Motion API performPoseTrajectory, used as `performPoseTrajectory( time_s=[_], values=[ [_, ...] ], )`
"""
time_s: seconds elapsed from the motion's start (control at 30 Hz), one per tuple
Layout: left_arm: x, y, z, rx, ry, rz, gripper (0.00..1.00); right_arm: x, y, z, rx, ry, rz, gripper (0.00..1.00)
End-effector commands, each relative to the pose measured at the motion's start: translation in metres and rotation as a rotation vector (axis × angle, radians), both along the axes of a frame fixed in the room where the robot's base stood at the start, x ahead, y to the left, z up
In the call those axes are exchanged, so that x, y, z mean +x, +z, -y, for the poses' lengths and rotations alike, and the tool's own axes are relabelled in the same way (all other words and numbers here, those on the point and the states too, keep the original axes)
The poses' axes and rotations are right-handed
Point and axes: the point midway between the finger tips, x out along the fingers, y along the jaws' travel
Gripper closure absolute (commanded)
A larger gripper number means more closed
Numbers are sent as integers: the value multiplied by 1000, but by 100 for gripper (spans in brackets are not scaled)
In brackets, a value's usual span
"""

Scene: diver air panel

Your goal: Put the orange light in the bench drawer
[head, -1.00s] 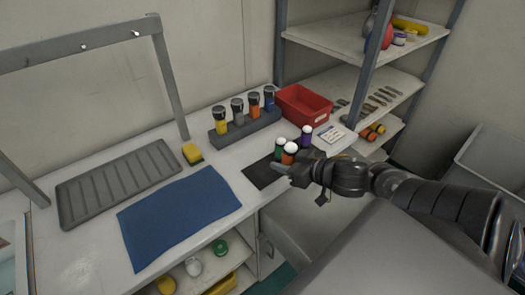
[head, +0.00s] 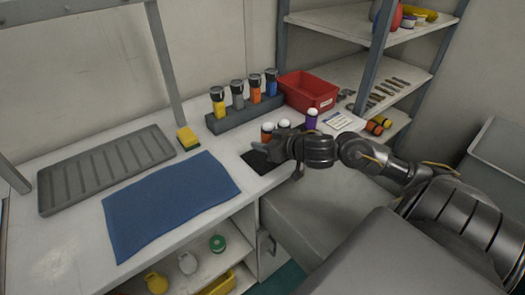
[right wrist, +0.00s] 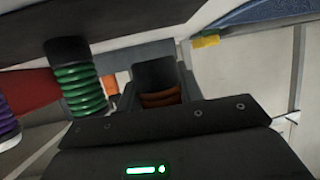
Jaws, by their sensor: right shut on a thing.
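My right gripper (head: 278,150) is shut on the orange light (head: 267,132) at the dark mat (head: 254,160) on the bench. In the right wrist view the light's ribbed orange body (right wrist: 160,99) and dark end (right wrist: 156,74) sit between the fingers. I cannot tell whether it is clear of the mat. The green light (right wrist: 80,85) is close beside the gripper, and the purple light (head: 311,119) stands farther right. My left gripper is out of view.
A rack (head: 245,118) of several dark-topped cylinders and a red bin (head: 308,92) stand behind. A white label card (head: 342,121) lies right of the lights. A blue mat (head: 170,205), grey ribbed tray (head: 105,170) and yellow sponge (head: 188,138) lie left. Shelving (head: 350,75) stands right.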

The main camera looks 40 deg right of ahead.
Motion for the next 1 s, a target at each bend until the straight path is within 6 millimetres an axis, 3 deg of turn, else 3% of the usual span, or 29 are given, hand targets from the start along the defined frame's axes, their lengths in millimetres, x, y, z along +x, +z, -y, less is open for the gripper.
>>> performPoseTrajectory(
  time_s=[0.27,0.67,0.7,0.87,1.0],
  values=[
    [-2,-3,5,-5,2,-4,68,7,-32,0,5,-2,-1,91],
    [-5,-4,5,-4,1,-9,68,7,-38,1,3,-2,1,91],
    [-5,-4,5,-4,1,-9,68,7,-38,1,2,-2,0,61],
    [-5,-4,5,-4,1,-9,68,7,-38,1,1,-2,0,42],
    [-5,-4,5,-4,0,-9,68,7,-38,1,1,-2,0,42]
  ],
)
